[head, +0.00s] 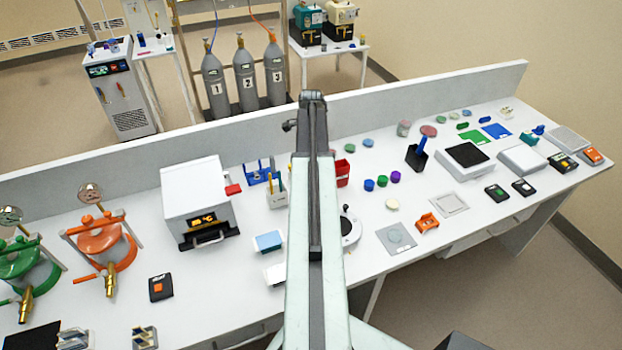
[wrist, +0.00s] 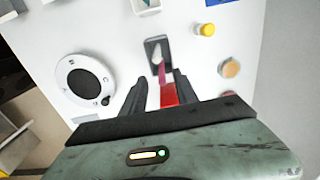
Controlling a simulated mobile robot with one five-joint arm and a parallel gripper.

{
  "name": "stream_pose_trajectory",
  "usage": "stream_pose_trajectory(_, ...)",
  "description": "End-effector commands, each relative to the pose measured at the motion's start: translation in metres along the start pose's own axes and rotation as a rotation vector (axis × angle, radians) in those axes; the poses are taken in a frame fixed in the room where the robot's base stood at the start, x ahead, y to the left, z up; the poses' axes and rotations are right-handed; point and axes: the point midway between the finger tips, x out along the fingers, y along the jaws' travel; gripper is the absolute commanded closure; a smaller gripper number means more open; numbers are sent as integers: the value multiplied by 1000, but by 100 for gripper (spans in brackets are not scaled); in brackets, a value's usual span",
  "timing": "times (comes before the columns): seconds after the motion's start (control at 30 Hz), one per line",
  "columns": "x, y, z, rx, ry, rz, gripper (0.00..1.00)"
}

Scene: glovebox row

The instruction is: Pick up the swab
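My gripper (wrist: 160,80) is open in the wrist view, its two dark fingers spread apart. Between and beyond them is a thin pinkish-red upright piece (wrist: 161,72), possibly the swab; I cannot tell for sure. It stands in front of a dark grey plate or holder (wrist: 157,50) with a pale spot. A bright red block (wrist: 169,95) shows between the fingers, nearer to me. Neither finger clearly touches the pink piece. In the head view my arm hides the gripper, and a red holder (head: 342,173) shows just right of the arm.
A white round device with a dark ring (wrist: 85,80) stands left of my gripper. A yellow-capped item (wrist: 207,30) and a tan disc (wrist: 229,69) are to the right. In the head view, a white oven-like box (head: 198,190) stands left and a black holder (head: 416,158) right.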

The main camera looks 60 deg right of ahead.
Motion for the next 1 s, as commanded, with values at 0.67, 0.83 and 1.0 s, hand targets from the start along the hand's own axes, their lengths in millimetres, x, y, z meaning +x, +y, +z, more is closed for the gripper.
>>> stream_pose_trajectory(0.67, 46, -3, -2, 3, 0, 0, 100)
stream_pose_trajectory(0.83, 46, -3, -2, 3, 0, 0, 100)
stream_pose_trajectory(1.0, 45, -3, -2, 3, 0, 0, 100)
